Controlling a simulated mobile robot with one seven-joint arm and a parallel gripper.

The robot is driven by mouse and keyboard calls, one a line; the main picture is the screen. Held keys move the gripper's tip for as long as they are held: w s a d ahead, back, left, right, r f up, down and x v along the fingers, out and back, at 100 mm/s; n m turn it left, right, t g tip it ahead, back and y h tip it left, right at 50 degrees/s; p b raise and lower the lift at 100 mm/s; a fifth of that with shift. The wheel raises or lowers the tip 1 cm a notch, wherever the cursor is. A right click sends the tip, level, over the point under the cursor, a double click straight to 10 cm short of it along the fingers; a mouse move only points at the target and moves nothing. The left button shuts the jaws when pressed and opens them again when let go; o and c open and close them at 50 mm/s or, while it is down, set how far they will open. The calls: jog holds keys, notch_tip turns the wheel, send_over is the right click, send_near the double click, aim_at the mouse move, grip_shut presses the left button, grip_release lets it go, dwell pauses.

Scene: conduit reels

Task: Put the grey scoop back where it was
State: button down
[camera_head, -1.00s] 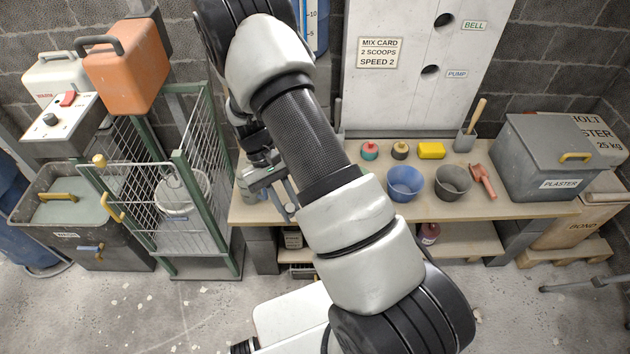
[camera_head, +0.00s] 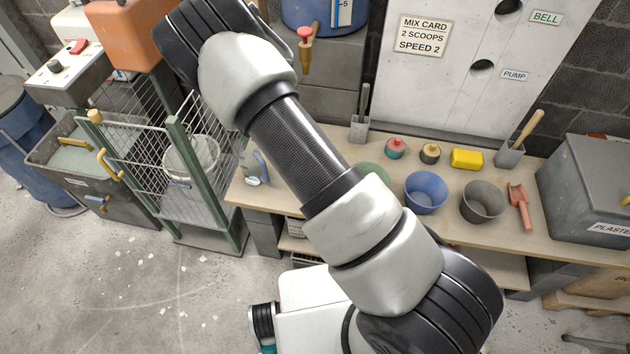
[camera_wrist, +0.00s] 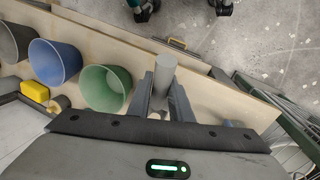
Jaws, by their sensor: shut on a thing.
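In the wrist view my gripper (camera_wrist: 163,95) is shut on a grey cylindrical piece, which looks like the handle of the grey scoop (camera_wrist: 165,67). The rest of that scoop is hidden. It is beside the green bowl (camera_wrist: 104,88), over the bench. In the head view my arm hides the gripper and what it holds. A red scoop (camera_head: 519,207) lies on the bench right of the grey bowl (camera_head: 482,202).
The bench (camera_head: 455,232) also bears a blue bowl (camera_head: 426,193), a yellow block (camera_head: 466,159), two knobbed round items, a grey holder (camera_head: 359,130) with a grey upright and another holder (camera_head: 508,155) with a wooden handle. A wire cage (camera_head: 150,178) stands left.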

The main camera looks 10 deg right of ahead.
jog(key=w+f, duration=0.1)
jog(key=w+f+t+b, duration=0.1)
jog(key=w, duration=0.1)
jog(key=w+f+m+t+h+b, duration=0.1)
jog(key=w, duration=0.1)
jog(key=shift+w+f, duration=0.1)
jog(key=shift+f, duration=0.15)
jog(key=shift+t+h, duration=0.3)
jog(key=shift+t, duration=0.6)
jog(key=w+f+b, duration=0.1)
jog(key=f, duration=0.2)
jog(key=w+f+b, duration=0.1)
jog(key=f, duration=0.2)
jog(key=w+f, duration=0.1)
jog(key=f, duration=0.2)
jog(key=shift+w+a+b, duration=0.2)
jog(key=shift+w+b, duration=0.2)
